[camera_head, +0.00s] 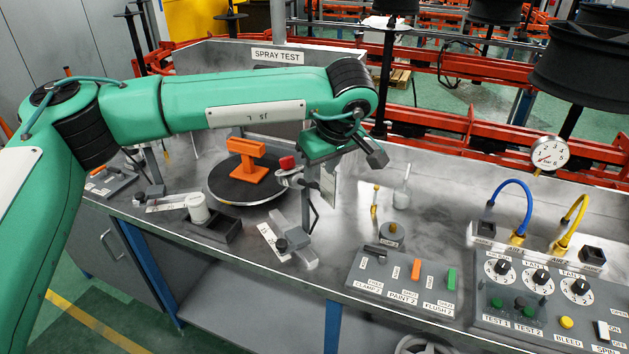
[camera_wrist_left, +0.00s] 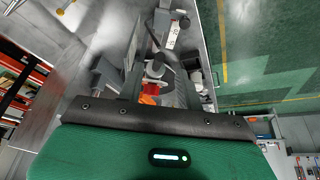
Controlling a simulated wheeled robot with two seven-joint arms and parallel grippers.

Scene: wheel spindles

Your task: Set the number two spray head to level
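A spray stand stands on the bench beside the turntable, on a grey base (camera_head: 290,242) with a white label strip. I take it for number two, since it is nearest the panel marked 2. Its spray head (camera_head: 290,179) has a red knob (camera_head: 287,162); my left gripper partly hides the stand, and I cannot tell the head's tilt. My left gripper (camera_head: 347,160) is over the stand, pointing down. In the left wrist view its grey fingers (camera_wrist_left: 156,62) are apart, with parts of the stand showing between them; contact is unclear. My right gripper is not in view.
An orange part (camera_head: 246,162) stands on the dark turntable (camera_head: 226,190). A white cup (camera_head: 197,208) is left of the stand. The clamp, paint and flush panel (camera_head: 405,285) and another control panel (camera_head: 545,308) lie to the right. A gauge (camera_head: 550,153) stands behind.

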